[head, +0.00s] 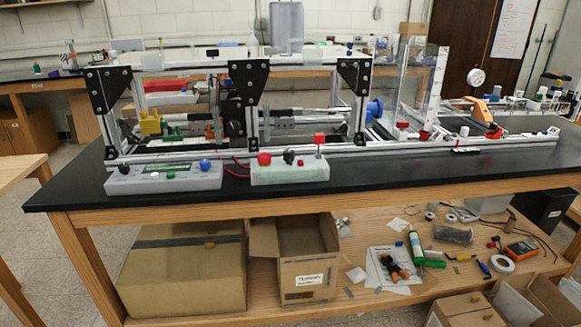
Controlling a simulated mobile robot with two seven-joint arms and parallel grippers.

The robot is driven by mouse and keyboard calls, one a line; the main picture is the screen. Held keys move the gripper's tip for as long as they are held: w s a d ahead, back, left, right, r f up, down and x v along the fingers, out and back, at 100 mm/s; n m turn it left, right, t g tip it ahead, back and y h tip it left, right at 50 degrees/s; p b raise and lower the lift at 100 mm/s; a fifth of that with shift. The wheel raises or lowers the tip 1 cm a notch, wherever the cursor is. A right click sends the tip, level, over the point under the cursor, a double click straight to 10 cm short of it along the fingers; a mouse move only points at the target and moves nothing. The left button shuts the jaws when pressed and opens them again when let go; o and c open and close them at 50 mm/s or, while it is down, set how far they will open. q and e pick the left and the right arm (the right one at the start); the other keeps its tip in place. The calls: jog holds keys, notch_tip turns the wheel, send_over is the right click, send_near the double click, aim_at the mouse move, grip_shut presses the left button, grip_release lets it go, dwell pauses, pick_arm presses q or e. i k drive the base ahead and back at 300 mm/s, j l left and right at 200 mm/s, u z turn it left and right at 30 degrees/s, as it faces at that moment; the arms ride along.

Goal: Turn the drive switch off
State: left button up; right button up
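The extrusion frame (247,144) stands on a black-topped bench. At its front edge sit two grey control boxes. The left box (190,182) has a greenish display, a black knob (124,169), a blue knob (205,164) and small white, green and red buttons. The right box (290,174) has a red knob (264,158), a black knob or switch (289,156) and an upright part with a red top (319,139). I cannot tell which control is the drive switch, nor its position. Neither of my grippers is in view.
The black bench top (400,178) is clear in front of the frame's right half. An orange clamp-like part (480,108) is at the right end. Cardboard boxes (190,262) and scattered tools lie on the lower shelf. Red wires run between the control boxes.

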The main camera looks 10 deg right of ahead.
aim_at(289, 154)
jog(key=i+j+z, duration=0.4)
jog(key=j, duration=0.2)
jog(key=j+z, duration=0.15)
jog(key=j, duration=0.15)
jog(key=i+j+z, duration=0.2)
jog(key=k+j, duration=0.1)
